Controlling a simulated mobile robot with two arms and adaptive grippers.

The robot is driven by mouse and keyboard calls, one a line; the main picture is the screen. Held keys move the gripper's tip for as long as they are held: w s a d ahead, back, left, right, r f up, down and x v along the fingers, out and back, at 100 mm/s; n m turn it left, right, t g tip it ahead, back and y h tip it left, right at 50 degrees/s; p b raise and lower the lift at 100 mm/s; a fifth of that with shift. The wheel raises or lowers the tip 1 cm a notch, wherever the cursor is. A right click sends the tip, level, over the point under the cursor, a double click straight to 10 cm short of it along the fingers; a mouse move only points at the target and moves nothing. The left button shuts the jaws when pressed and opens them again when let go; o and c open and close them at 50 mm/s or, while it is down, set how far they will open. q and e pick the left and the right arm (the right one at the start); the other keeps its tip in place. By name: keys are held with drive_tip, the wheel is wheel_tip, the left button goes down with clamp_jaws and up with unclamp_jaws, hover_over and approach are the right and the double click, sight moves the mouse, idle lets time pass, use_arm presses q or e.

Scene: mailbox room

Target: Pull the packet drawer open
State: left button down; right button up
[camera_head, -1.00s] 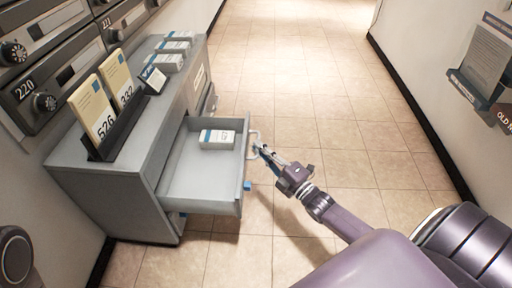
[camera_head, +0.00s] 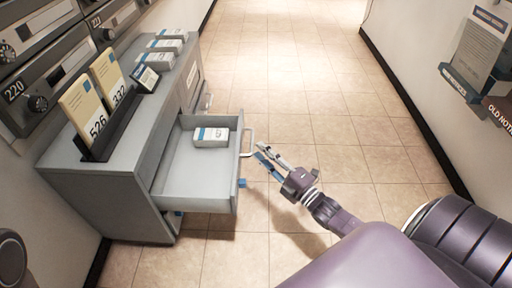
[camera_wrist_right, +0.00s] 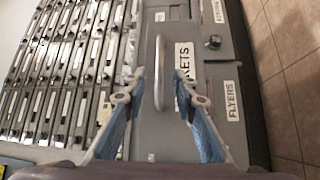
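The grey packet drawer (camera_head: 190,185) stands pulled out of the grey cabinet (camera_head: 100,190), with a white-and-blue packet inside. Its looped metal handle (camera_head: 249,143) is on the drawer front. My left gripper is in neither view.
Cards numbered 526 and 332 (camera_head: 90,110) stand in a black holder on the cabinet top, with several small boxes (camera_head: 160,60) behind. Grey mailboxes line the left wall. The tiled floor (camera_head: 300,90) is clear to the right and beyond.

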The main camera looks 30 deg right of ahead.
drive_tip(key=v, duration=0.8)
drive_tip(key=shift+s+a, duration=0.1)
